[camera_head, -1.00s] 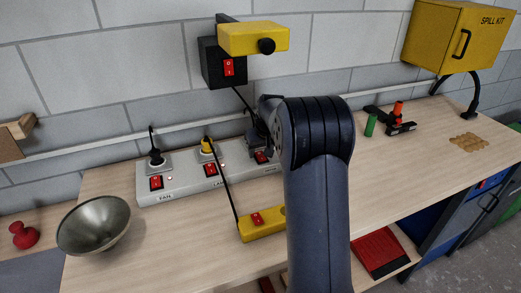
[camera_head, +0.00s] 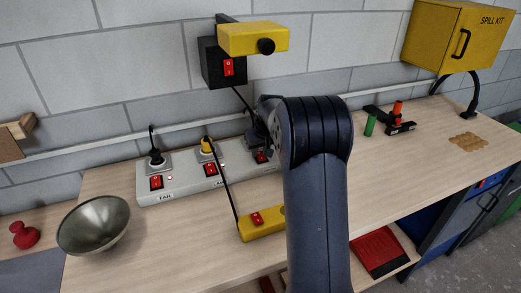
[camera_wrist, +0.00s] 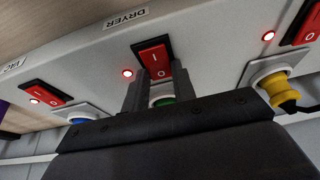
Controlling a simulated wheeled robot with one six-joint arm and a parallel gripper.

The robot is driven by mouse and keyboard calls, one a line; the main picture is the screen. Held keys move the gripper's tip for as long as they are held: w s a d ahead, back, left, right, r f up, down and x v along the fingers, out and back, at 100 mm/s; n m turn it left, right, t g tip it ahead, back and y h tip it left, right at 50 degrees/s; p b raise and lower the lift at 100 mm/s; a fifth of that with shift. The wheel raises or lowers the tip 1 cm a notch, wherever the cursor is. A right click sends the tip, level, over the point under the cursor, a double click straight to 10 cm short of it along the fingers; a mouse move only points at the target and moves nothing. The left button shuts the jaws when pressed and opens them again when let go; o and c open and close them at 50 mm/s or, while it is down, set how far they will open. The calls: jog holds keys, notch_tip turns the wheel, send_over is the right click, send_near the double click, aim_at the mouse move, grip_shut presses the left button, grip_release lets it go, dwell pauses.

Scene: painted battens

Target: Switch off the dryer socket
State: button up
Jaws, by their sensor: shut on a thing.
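The DRYER socket's red rocker switch (camera_wrist: 152,55) is on a pale grey power strip (camera_wrist: 215,50) in the wrist view. A small red lamp (camera_wrist: 127,73) beside it is lit. My gripper (camera_wrist: 155,78) is at the switch's O end, its fingers seeming shut on the switch; the exact contact is hard to see. A green plug (camera_wrist: 163,99) shows between the fingers, farther down. The DRYER label (camera_wrist: 126,18) reads upside down.
Neighbouring red switches (camera_wrist: 40,93) and a yellow plug (camera_wrist: 280,87) flank the spot in the wrist view. A yellow block with a red switch (camera_head: 260,222), a metal bowl (camera_head: 94,225) and a wall-side black box (camera_head: 222,63) are near.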

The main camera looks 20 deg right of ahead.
aim_at(261, 157)
jog(key=shift+w+r+g+p, duration=0.1)
jog(key=shift+r+g+p, duration=0.2)
jog(key=shift+p, duration=0.75)
jog(key=g+p, duration=0.1)
jog(key=p, duration=0.2)
jog(key=shift+w, duration=0.2)
jog(key=shift+f+g+p, duration=0.1)
jog(key=shift+g+p, duration=0.3)
jog(key=shift+p, duration=0.5)
jog(key=shift+w, duration=0.1)
jog(key=shift+f, duration=0.2)
jog(key=o, duration=1)
jog(key=r, duration=0.3)
jog(key=s+r, duration=0.1)
jog(key=r, duration=0.3)
jog(key=r+b, duration=0.1)
jog(key=r, duration=0.2)
jog(key=shift+s+r, duration=0.25)
jog(key=shift+r, duration=0.1)
